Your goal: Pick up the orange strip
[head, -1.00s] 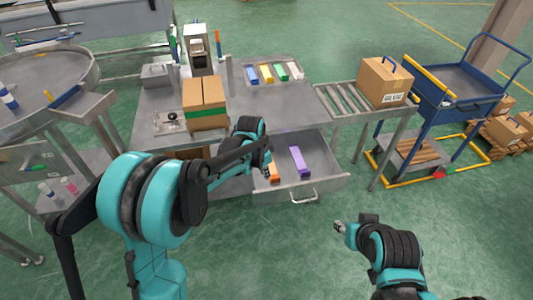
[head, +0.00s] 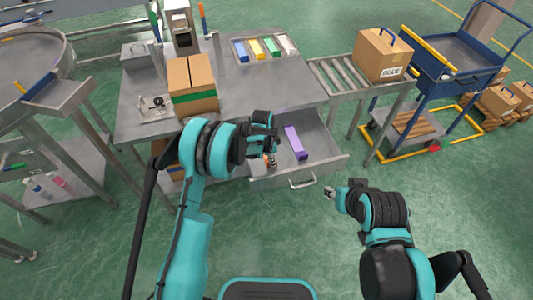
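The orange strip (head: 266,157) lies in the open drawer (head: 318,146), on its left side, and only a small part of it shows. My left gripper (head: 270,162) is down at the drawer, right at the orange strip. My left arm and hand cover most of the strip, and the fingers are too small to tell whether they are open or shut on it. A purple strip (head: 295,142) lies in the drawer to the right. My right gripper (head: 329,192) is over the floor in front of the drawer, apart from everything; its finger state is unclear.
The drawer's handle (head: 303,183) faces me. Above, the worktable (head: 255,92) bears a cardboard box (head: 192,85) and a tray (head: 294,56) of coloured strips. A roller conveyor (head: 340,86) with a box (head: 382,54) and a blue cart (head: 455,80) stand to the right.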

